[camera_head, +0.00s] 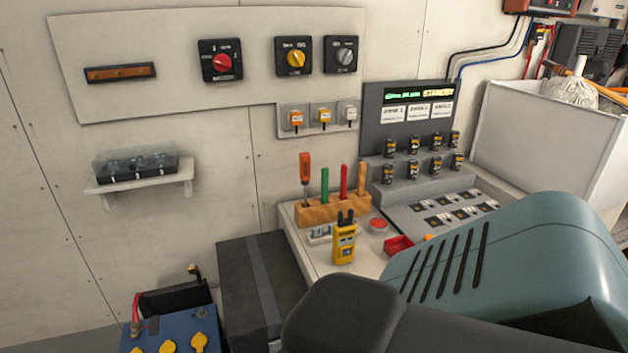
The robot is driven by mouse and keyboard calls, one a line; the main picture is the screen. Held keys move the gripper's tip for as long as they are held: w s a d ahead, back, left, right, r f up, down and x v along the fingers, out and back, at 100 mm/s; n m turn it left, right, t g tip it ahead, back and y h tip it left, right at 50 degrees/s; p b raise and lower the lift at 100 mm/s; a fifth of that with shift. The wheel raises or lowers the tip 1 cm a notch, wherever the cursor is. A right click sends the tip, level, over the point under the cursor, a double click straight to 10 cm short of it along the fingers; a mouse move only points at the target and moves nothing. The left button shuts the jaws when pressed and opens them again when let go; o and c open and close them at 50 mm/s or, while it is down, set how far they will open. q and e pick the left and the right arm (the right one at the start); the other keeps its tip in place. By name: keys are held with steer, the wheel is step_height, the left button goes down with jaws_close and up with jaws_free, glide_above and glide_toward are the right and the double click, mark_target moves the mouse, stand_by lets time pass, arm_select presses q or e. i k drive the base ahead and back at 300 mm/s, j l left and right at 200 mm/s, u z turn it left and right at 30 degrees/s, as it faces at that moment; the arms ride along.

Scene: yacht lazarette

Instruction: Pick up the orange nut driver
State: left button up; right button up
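The orange nut driver (305,172) stands upright at the left end of a wooden holder block (335,210). Its orange handle points up, its shaft shows below the handle, and its lower end is hidden in the block. The block sits on a light bench top (318,261) near the wall. No fingers of my left or right gripper show in the view.
A yellow tester (345,240), a red button (377,225) and a red tray (398,245) are in front of the block. A grey stepped battery rack (417,170) stands to its right. A dark box (259,285) is at left. Large close shapes cover the lower right.

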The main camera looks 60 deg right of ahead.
mark_target(304, 158)
steer(key=k+l, duration=0.15)
steer(key=l, duration=0.25)
steer(key=k+l, duration=0.15)
steer(key=l, duration=0.2)
steer(key=k+l, duration=0.15)
steer(key=l, duration=0.25)
steer(key=k+l, duration=0.15)
steer(key=l, duration=0.2)
steer(key=k+l, duration=0.2)
steer(key=l, duration=0.2)
steer(key=i+u, duration=0.05)
